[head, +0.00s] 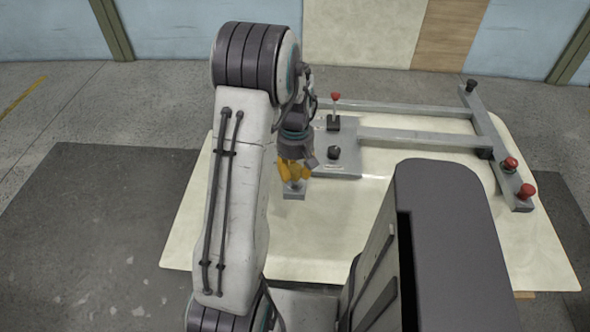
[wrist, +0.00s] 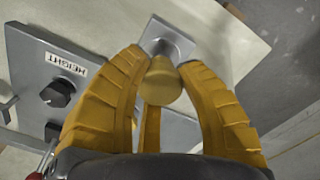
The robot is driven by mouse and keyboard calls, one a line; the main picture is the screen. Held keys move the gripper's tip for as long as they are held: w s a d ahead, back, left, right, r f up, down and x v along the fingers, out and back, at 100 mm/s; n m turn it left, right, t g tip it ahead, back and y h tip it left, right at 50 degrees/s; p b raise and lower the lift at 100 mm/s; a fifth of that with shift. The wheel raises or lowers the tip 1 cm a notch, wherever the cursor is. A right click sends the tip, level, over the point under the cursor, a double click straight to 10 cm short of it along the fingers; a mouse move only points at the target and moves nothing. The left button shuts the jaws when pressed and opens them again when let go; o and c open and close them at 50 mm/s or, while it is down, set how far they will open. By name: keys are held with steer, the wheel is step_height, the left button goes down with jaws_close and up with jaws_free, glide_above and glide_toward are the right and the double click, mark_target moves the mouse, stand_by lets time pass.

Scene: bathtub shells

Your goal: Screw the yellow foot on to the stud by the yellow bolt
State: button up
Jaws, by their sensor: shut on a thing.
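My gripper (wrist: 163,68) points at a small grey square plate (wrist: 181,45) on the pale surface. Its orange fingers are closed around a dull yellow foot (wrist: 160,84), which shows between them in the wrist view. The foot's far end lies in front of the plate; I cannot tell whether it touches. In the head view my gripper (head: 293,177) is just above the plate (head: 293,192), and its fingers hide the foot. The stud is not clearly seen, and I cannot make out a yellow bolt.
A grey panel (wrist: 30,75) with a black knob (wrist: 58,94) and a HEIGHT label is beside my gripper. A red-topped lever (head: 335,98) stands behind it. Grey rails (head: 420,140) run right to a bar with red knobs (head: 510,163).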

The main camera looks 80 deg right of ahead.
mark_target(295, 168)
steer(key=shift+f+b, duration=0.8)
steer(key=shift+f, duration=0.3)
steer(key=o, duration=1.2)
steer(key=shift+r, duration=0.1)
step_height(295, 168, up, 12)
